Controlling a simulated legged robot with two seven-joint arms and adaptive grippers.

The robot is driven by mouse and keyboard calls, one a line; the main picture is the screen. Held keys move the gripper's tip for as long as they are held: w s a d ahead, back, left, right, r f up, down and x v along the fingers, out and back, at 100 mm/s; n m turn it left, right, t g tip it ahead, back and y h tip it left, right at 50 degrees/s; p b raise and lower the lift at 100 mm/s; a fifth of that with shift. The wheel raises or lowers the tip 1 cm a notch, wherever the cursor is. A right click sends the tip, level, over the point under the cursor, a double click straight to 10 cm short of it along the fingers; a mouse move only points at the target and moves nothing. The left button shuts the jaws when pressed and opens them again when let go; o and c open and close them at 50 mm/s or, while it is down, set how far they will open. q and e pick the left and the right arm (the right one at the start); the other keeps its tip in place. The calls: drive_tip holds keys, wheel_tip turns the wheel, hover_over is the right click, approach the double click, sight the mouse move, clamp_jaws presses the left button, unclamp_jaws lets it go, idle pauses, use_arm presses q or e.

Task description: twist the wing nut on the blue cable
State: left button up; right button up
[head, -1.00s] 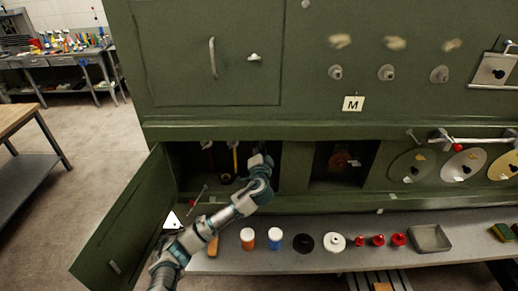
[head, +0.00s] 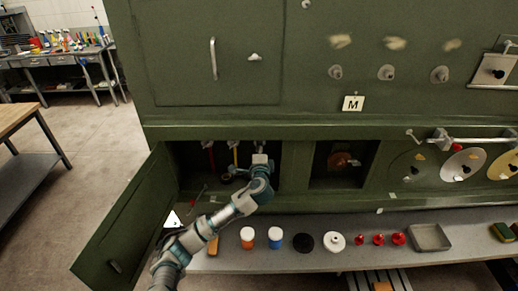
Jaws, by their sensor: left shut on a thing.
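My left gripper (head: 260,160) reaches into the open lower compartment, at its right side. It is shut on a small pale wing nut (head: 260,145) near the compartment's top, though the grip itself is small and partly hidden. The blue cable cannot be made out; my gripper and wrist cover the space below that nut. A red cable (head: 210,157) and a yellow cable (head: 235,156) hang to the left, each with a pale fitting at its top. My right gripper is not in view.
The compartment's green door (head: 122,225) stands open at the left. A second opening (head: 340,163) lies to the right. The grey shelf (head: 290,262) below holds orange and blue-labelled jars, a black disc, a white container, red pieces and a metal tray (head: 430,238).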

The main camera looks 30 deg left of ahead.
use_arm(q)
drive_tip(key=shift+d+f, duration=0.15)
drive_tip(key=shift+f, duration=0.3)
drive_tip(key=o, duration=1.2)
drive_tip(key=shift+c, duration=0.2)
drive_tip(key=shift+w+r, duration=0.1)
drive_tip(key=shift+r, duration=0.05)
drive_tip(key=v, duration=1.2)
